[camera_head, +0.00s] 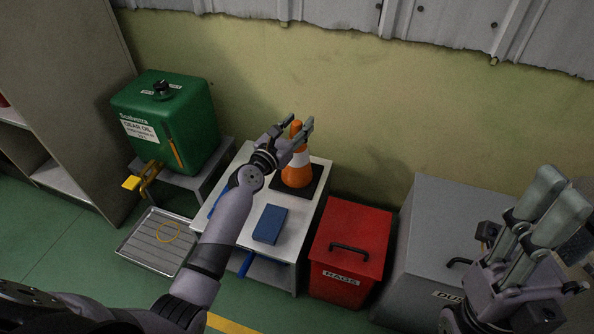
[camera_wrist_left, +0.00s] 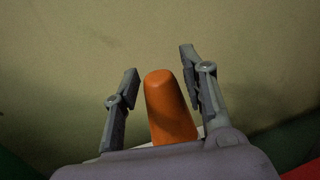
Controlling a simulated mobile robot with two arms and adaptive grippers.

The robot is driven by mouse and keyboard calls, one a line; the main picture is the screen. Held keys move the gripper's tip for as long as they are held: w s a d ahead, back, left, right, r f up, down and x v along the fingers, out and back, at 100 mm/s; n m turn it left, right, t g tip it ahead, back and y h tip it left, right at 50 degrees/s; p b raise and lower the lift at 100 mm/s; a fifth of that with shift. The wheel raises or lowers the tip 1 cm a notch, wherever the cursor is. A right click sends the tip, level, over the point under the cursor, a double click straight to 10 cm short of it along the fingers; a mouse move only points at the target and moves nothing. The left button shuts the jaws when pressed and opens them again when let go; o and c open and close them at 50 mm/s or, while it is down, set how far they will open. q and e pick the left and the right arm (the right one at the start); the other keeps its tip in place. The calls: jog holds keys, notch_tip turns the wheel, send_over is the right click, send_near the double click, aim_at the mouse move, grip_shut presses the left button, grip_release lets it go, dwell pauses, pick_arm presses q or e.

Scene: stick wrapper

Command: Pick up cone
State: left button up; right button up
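An orange cone (camera_head: 299,174) with a white band and a dark square base stands upright on the white table (camera_head: 309,212), near its back right. My left gripper (camera_head: 299,126) is at the top of the cone, with its fingers on either side of it. In the left wrist view the cone's orange top (camera_wrist_left: 168,104) rises between the two open fingers (camera_wrist_left: 160,80), with gaps visible on both sides. The cone's lower part is hidden there. My right gripper (camera_head: 552,205) is at the lower right, far from the cone; its fingers look close together.
A blue box (camera_head: 270,224) lies on the table in front of the cone. A green oil tank (camera_head: 168,118) stands at left, above a drip tray (camera_head: 158,241). A red lidded bin (camera_head: 350,245) and a grey bin (camera_head: 427,230) stand right of the table. The wall is close behind.

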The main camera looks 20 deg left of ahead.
pick_arm(q)
grip_shut()
dwell(0.7)
